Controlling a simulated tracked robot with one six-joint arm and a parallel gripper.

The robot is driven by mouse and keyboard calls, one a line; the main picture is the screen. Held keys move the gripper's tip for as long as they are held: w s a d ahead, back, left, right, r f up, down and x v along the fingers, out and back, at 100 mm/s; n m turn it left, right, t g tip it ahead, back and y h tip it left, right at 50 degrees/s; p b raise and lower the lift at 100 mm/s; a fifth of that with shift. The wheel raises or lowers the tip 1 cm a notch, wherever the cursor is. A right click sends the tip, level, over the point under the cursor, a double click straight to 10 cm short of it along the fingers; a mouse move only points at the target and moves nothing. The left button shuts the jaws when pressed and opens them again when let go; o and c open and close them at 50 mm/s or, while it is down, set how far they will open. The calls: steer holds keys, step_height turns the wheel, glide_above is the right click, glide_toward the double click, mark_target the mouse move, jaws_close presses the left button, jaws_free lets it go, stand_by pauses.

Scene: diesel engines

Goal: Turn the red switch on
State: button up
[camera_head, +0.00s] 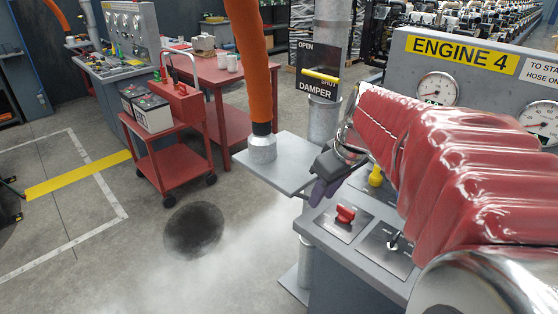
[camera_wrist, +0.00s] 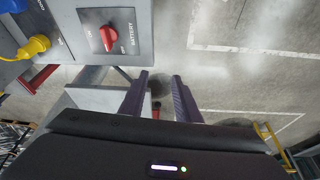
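The red switch (camera_head: 345,214) is a rotary knob on a grey plate on top of the engine console. In the wrist view the red switch (camera_wrist: 109,38) sits on a plate marked BATTERY, with ON and OFF lettering. A pale mark shows on the knob, but I cannot tell surely which position it points to. My gripper (camera_head: 320,192) is just beyond the console's edge, up and left of the switch in the head view and apart from it. In the wrist view the purple fingers of my gripper (camera_wrist: 160,80) are spread with an empty gap between them.
A yellow plug (camera_head: 375,176) stands on the console behind the switch, and a small lever (camera_head: 393,243) is to its right. An orange hose (camera_head: 254,70) ends on a grey shelf (camera_head: 277,178) left of my gripper. A red cart (camera_head: 168,160) stands farther left on open floor.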

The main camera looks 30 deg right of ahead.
steer(key=n+y, duration=0.1)
steer(key=n, duration=0.1)
glide_toward(347, 208)
steer(key=s+a+v, duration=0.1)
steer(key=v, duration=0.4)
steer(key=shift+w+d+f, duration=0.15)
steer(key=shift+w+d, duration=0.1)
steer(key=shift+d, duration=0.15)
steer(key=x, duration=1.3)
steer(key=shift+w+f, duration=0.3)
steer(key=shift+c, duration=0.2)
jaws_close()
steer(key=shift+d, duration=0.15)
steer(key=shift+m, duration=0.3)
